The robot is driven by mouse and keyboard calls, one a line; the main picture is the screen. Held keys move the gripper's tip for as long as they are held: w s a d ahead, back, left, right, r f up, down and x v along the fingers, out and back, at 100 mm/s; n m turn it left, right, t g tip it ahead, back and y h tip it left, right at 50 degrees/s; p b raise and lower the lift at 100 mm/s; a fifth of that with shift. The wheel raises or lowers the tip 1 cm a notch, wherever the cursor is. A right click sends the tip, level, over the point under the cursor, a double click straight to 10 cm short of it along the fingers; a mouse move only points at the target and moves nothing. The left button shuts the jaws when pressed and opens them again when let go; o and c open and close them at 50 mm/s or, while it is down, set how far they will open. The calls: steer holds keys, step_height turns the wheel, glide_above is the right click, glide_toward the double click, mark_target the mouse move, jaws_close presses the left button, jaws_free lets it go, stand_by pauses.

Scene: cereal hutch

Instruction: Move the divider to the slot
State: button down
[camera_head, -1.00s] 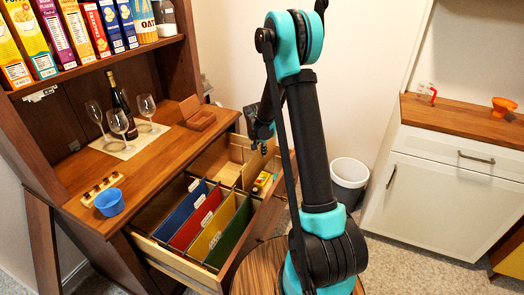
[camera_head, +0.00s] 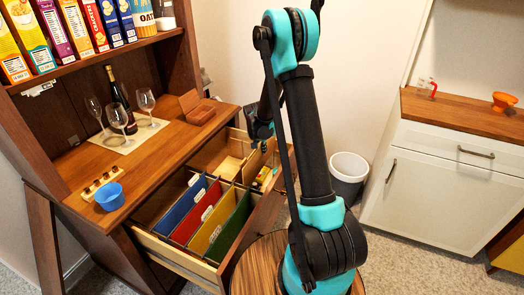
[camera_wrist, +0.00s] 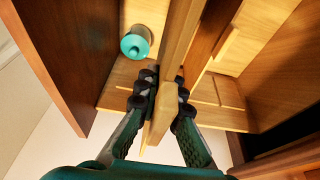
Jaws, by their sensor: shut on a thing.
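The divider (camera_wrist: 176,60) is a light wooden board, seen nearly edge-on in the wrist view. My gripper (camera_wrist: 160,108) is shut on it, with one finger on each side. In the head view my gripper (camera_head: 262,132) is over the far part of the open drawer, and the divider (camera_head: 255,163) stands upright below it. The drawer (camera_head: 172,251) has light wooden walls. Thin grooves show in the wood beside the board in the wrist view, but I cannot tell which is the slot. Whether the divider's lower edge sits in a slot is hidden.
Blue, red, yellow and green files (camera_head: 222,232) fill the near part of the drawer. A teal-ended cylinder (camera_wrist: 135,45) lies left of the divider. The hutch counter (camera_head: 150,165) holds glasses, a bottle and a blue bowl (camera_head: 110,196). A white bin (camera_head: 348,172) stands behind my arm.

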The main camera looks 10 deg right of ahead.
mark_target(261, 168)
step_height(261, 168, down, 16)
steer(key=shift+r, duration=0.25)
steer(key=c, duration=1.6)
jaws_free()
stand_by(1.2)
steer(key=shift+o, duration=0.5)
steer(key=shift+o, duration=1.1)
steer(key=shift+v, duration=2.5)
